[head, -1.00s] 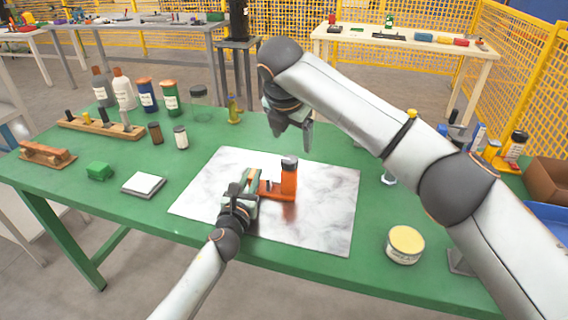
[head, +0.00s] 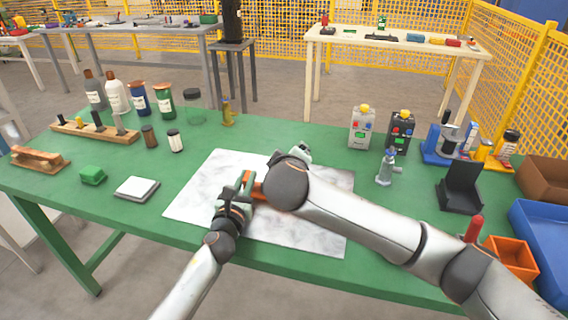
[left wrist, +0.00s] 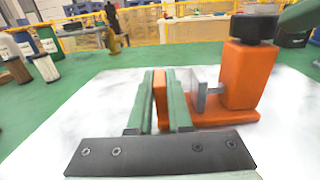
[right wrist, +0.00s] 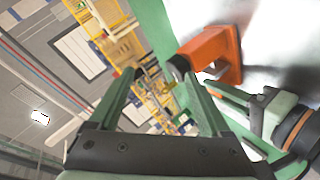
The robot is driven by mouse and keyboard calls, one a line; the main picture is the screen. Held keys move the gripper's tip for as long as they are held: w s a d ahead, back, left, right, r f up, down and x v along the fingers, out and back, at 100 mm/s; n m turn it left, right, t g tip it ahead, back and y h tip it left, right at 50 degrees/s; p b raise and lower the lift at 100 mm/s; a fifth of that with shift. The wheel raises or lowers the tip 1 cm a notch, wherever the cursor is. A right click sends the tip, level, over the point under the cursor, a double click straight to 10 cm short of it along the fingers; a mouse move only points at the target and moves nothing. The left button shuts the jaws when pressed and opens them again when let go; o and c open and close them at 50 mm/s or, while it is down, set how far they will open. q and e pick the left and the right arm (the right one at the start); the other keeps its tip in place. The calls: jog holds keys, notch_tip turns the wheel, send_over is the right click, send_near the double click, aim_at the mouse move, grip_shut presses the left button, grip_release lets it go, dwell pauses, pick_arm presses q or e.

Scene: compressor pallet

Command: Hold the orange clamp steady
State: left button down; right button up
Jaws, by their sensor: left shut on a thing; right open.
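The orange clamp lies on the white sheet (head: 195,200). In the head view only a bit of the orange clamp (head: 258,187) shows behind my right arm. In the left wrist view the clamp (left wrist: 243,78) has an upright body, a black knob on top and a grey screw pad. My left gripper (head: 244,190) is shut on the clamp's thin upright end, seen between its fingers in the left wrist view (left wrist: 161,82). My right gripper (right wrist: 160,76) is open and empty, beside the clamp's knob end. In the head view its fingers are mostly hidden by my arm.
Bottles and jars stand at the back left. Two small boxes with yellow buttons (head: 362,128), a black stand (head: 461,187) and an orange bin (head: 511,258) are on the right.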

jog(key=s+a+f+m+t+y, duration=0.1)
jog(key=s+a+f+m+t, duration=0.1)
jog(key=s+f+m+t, duration=0.6)
jog(key=w+r+g, duration=0.1)
jog(key=w, duration=0.3)
jog(key=w+r+m, duration=0.1)
jog(key=w, duration=0.3)
jog(key=w+r+m+g, duration=0.1)
jog(key=w, duration=0.3)
jog(key=shift+w+d+r+g, duration=0.25)
jog(key=shift+r+g, duration=0.05)
grip_shut()
